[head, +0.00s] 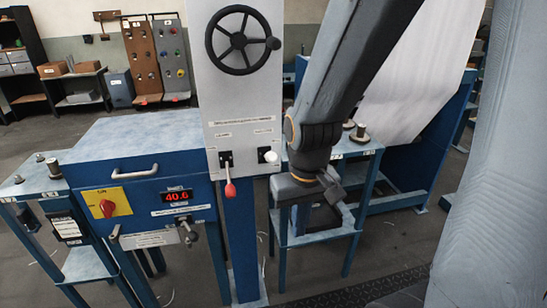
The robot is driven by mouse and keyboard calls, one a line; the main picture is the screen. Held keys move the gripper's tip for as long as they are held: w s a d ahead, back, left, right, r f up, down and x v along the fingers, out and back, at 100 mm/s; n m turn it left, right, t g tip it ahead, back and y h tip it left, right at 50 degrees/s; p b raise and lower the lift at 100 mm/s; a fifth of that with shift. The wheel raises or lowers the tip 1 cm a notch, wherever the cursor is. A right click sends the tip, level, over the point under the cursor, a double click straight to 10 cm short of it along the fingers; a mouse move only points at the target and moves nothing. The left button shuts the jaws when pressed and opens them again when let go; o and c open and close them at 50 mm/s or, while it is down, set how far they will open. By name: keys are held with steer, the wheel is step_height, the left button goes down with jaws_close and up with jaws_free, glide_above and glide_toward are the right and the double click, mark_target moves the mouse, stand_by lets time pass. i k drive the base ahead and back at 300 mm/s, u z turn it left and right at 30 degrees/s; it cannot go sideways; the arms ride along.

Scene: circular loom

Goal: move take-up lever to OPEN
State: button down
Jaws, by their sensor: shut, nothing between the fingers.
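The pale upright panel (240,90) carries two small levers under printed labels too small to read. The left lever has a red grip (230,190) and hangs down from a dark slot. The right lever has a white knob (271,157) and sits higher, by its own dark slot. I cannot tell from the labels which is the take-up lever. My gripper (331,192) is shut and empty, to the right of both levers and apart from them, in front of a small blue stand.
A black handwheel (241,40) is on the panel above. The blue stand (318,230) is behind my gripper. White fabric (415,75) hangs at right.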

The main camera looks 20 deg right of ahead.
mark_target(271, 156)
steer(key=k, duration=1.35)
steer(key=u, duration=0.2)
steer(key=i, duration=0.95)
steer(key=z, duration=0.3)
